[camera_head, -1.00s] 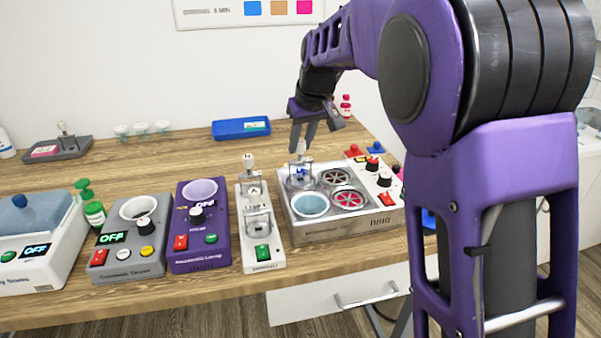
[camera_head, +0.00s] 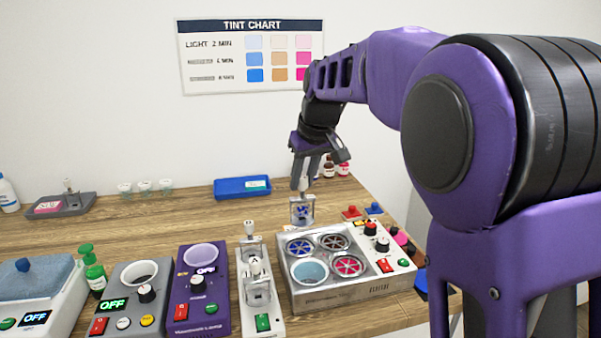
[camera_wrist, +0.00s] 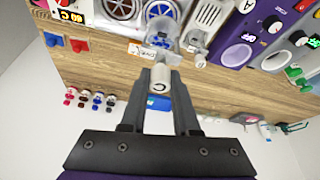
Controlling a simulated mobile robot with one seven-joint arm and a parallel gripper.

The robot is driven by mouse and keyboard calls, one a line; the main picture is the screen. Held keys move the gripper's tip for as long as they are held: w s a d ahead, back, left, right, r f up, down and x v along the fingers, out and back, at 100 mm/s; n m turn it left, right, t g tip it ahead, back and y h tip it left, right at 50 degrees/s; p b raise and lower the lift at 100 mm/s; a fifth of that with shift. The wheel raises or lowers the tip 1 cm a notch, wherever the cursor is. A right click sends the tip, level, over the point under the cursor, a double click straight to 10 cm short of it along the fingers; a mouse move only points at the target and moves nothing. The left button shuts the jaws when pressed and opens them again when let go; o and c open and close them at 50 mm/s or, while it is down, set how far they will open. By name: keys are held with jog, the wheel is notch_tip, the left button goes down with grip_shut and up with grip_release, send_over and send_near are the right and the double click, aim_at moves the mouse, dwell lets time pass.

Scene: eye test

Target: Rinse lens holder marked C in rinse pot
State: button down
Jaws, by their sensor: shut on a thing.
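My gripper (camera_head: 302,183) is shut on the knob of a lens holder (camera_head: 302,211), a clear frame with blue showing in it. The holder hangs upright above the tint unit, clear of its wells. In the wrist view, the pale knob (camera_wrist: 161,90) sits between my fingertips and bears a letter that looks like C. A white-rimmed pot of pale blue liquid (camera_head: 310,271), seemingly the rinse pot, sits at the unit's front left, below the holder.
The tint unit has a blue well (camera_head: 300,247), a brown well (camera_head: 334,241) and a red well (camera_head: 349,265). A white stand (camera_head: 263,308) to its left bears holders, one marked A. A purple device (camera_head: 198,310) stands further left. A blue tray (camera_head: 242,187) lies behind.

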aim_at(311, 204)
jog(key=s+d+f+p, duration=0.2)
jog(key=s+f+p, duration=0.15)
jog(key=s, duration=0.35)
notch_tip(311, 204, down, 10)
jog(key=b, duration=0.7)
jog(key=shift+f, duration=0.15)
jog(key=shift+f+b, duration=0.5)
jog(key=shift+b, duration=0.05)
dwell(0.6)
dwell(2.9)
notch_tip(311, 204, up, 8)
jog(key=p, duration=0.5)
jog(key=shift+f, duration=0.2)
dwell(0.4)
dwell(0.5)
